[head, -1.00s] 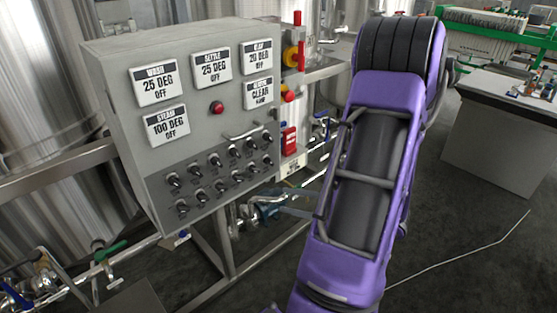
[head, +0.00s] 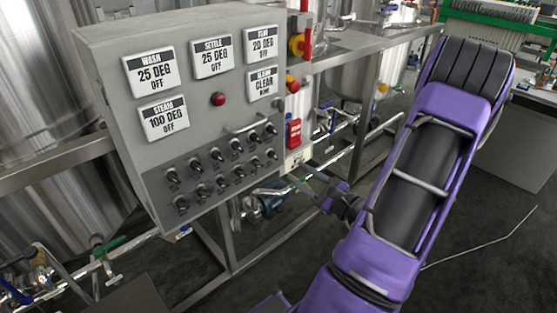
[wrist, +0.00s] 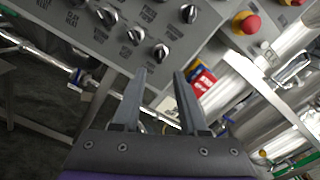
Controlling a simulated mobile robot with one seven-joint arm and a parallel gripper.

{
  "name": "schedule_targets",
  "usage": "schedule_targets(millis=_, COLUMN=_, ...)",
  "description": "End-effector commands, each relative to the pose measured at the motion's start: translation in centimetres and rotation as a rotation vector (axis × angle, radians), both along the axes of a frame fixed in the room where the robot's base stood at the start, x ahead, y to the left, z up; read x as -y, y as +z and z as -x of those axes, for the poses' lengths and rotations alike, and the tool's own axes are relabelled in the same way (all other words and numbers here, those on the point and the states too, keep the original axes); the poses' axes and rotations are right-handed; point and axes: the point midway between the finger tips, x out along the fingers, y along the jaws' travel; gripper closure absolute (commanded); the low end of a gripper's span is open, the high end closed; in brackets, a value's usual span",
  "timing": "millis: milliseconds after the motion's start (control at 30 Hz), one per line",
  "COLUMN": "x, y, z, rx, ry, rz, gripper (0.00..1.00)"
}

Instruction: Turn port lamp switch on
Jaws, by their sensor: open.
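The grey control box (head: 105,85) carries two rows of small dark rotary switches (head: 222,165) on its lower panel. The same switches show at the top of the wrist view (wrist: 137,35). Their labels are too small or blurred for me to tell which one is the port lamp switch. My gripper (head: 300,182) is just right of the panel's lower right corner. In the wrist view its two fingers (wrist: 160,73) are apart and empty, pointing at the panel's edge. One switch (wrist: 160,53) appears just beyond the gap between the fingertips, with no visible contact.
A handle (head: 245,127) sticks out above the switches. A red lamp (head: 218,99) and display plates sit higher. A red box (head: 293,133) and a red-yellow emergency knob (wrist: 246,22) are beside the panel. Steel rails, pipes and tanks surround it.

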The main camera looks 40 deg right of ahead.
Motion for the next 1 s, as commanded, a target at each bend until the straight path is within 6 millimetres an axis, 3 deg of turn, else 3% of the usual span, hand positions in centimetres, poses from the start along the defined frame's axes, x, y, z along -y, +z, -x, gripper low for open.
schedule_targets(millis=200, x=-0.5, y=0.0, z=-4.8, rx=0.001, ry=0.004, rz=0.002, gripper=0.57)
schedule_targets(millis=400, x=-0.7, y=-0.1, z=-7.6, rx=-0.001, ry=0.002, rz=0.001, gripper=0.57)
schedule_targets(millis=833, x=-0.7, y=0.0, z=-8.8, rx=-0.001, ry=0.000, rz=0.001, gripper=0.57)
schedule_targets(millis=867, x=-0.7, y=0.0, z=-8.8, rx=-0.001, ry=0.000, rz=0.001, gripper=0.59)
schedule_targets(millis=1000, x=-0.7, y=0.0, z=-8.8, rx=-0.001, ry=0.000, rz=0.001, gripper=0.84)
